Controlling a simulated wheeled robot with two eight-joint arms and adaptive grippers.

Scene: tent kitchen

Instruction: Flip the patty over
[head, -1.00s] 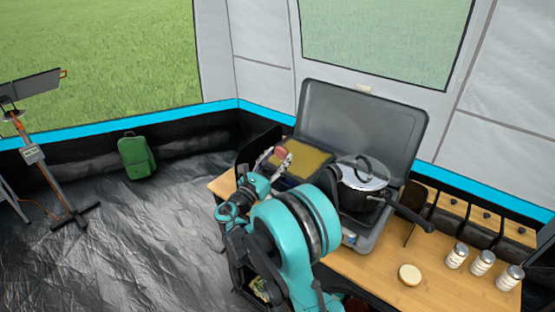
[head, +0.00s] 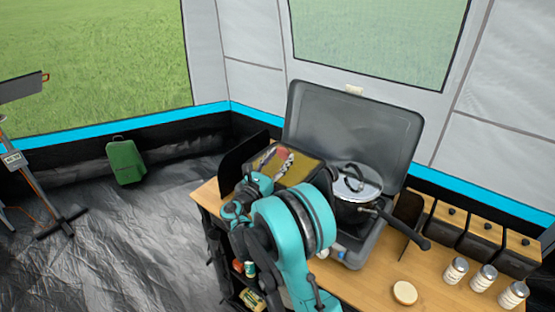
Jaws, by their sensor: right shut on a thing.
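My right gripper (head: 277,156) is at the left part of the camp stove, over a yellow-brown flat cooking surface (head: 308,171). It is shut on a small reddish thing (head: 284,154) that shows between its fingers and looks like the patty. The thing is small in the view, and I cannot tell which side of it faces up or whether it touches the surface. My right arm hides the near part of the stove. My left gripper is out of view.
A lidded pot (head: 357,190) stands on the right side of the stove, its handle pointing right. The stove's grey lid (head: 352,128) is up behind. A round pale bun-like piece (head: 405,293) and several shakers (head: 484,277) are on the wooden table. Dark canisters (head: 479,236) line the back.

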